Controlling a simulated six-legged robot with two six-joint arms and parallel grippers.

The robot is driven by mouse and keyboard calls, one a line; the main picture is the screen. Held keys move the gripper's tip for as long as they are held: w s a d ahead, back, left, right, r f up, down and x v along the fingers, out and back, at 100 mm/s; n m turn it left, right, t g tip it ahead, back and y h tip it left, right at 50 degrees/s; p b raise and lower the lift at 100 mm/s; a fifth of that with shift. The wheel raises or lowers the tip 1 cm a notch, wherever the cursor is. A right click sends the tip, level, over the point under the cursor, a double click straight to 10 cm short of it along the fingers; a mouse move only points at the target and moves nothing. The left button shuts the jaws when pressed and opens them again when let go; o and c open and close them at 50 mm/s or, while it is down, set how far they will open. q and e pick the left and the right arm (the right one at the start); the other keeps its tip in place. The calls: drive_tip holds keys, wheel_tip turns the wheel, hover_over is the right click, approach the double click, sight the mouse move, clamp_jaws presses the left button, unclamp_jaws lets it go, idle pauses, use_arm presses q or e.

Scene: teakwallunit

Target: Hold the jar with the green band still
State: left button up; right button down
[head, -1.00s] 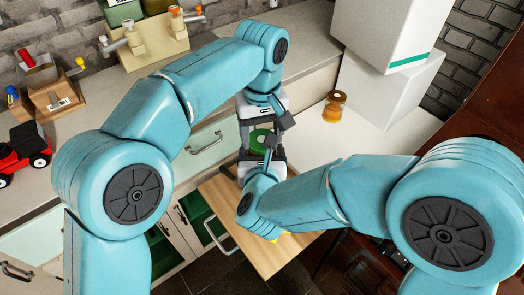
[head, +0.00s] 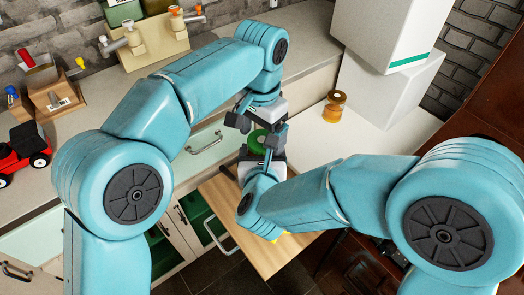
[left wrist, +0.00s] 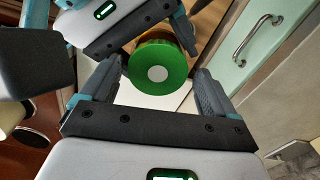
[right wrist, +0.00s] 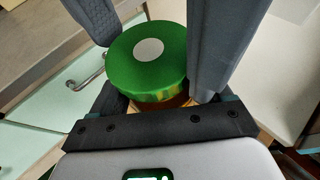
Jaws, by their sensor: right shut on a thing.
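The jar with the green band (head: 259,139) shows as a green top between my two grippers in the head view. In the left wrist view the green top (left wrist: 157,70) has a pale round spot. In the right wrist view some amber body shows below the green part (right wrist: 148,62). My right gripper (right wrist: 168,104) is shut on the jar, low on its sides. My left gripper (head: 257,128) is open above the jar, its fingers spread on either side of the green top. Gaps show beside the top in the left wrist view. The jar's lower part is hidden.
A pull-out wooden board (head: 222,198) lies below the grippers. An amber jar (head: 333,107) stands on the counter near the white boxes (head: 380,90). A red toy truck (head: 18,152) and a tap rack (head: 150,40) stand at left and back.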

use_arm(q)
drive_tip(key=shift+s+d, duration=0.1)
drive_tip(key=shift+s, duration=0.05)
wheel_tip(320, 180, up, 8)
drive_tip(key=shift+f, duration=0.25)
idle(0.4)
